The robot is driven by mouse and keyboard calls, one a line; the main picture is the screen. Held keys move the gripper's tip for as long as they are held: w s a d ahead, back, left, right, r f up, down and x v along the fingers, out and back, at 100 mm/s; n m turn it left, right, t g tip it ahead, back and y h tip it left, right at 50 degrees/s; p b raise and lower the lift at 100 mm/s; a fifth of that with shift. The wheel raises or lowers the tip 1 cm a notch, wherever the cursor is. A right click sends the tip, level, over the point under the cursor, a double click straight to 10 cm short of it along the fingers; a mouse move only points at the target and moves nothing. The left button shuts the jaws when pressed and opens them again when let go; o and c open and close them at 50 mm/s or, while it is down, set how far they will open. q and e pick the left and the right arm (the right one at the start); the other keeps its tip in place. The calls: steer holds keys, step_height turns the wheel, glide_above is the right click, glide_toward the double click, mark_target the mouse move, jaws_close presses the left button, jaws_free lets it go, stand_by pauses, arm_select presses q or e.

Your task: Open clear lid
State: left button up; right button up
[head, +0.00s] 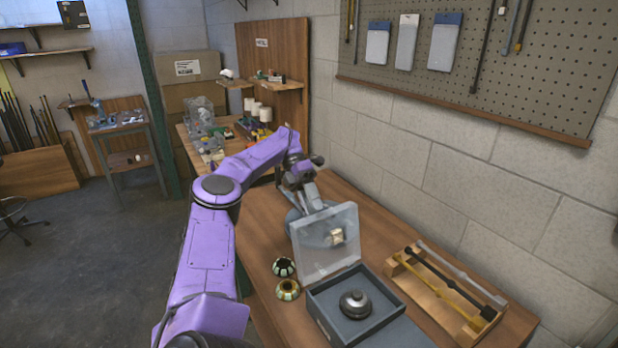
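The clear lid (325,248) stands raised, roughly upright, along the far edge of a grey-blue box (375,326) on the wooden table. The box is open at the top, and a dark round metal part (355,303) sits inside. My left arm reaches in from the left, and its gripper (308,200) is just behind the upper left part of the lid. Its fingertips are small and partly hidden, so I cannot tell whether they touch the lid or are apart. My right gripper is out of view.
Two small patterned round pieces (286,288) sit left of the box. A wooden tray (440,298) with rods is on the right. A rounded grey-blue thing (293,217) and a small cream piece (337,237) are around the lid. The wall borders the table on the right.

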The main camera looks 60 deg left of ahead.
arm_select(q)
steer(key=s+d+r+p, duration=0.1)
steer(key=s+d+r, duration=0.6)
steer(key=d, duration=0.3)
steer(key=shift+d+r+p, duration=0.15)
steer(key=shift+r+p, duration=0.2)
steer(key=shift+r, duration=0.25)
steer(key=shift+s, duration=0.1)
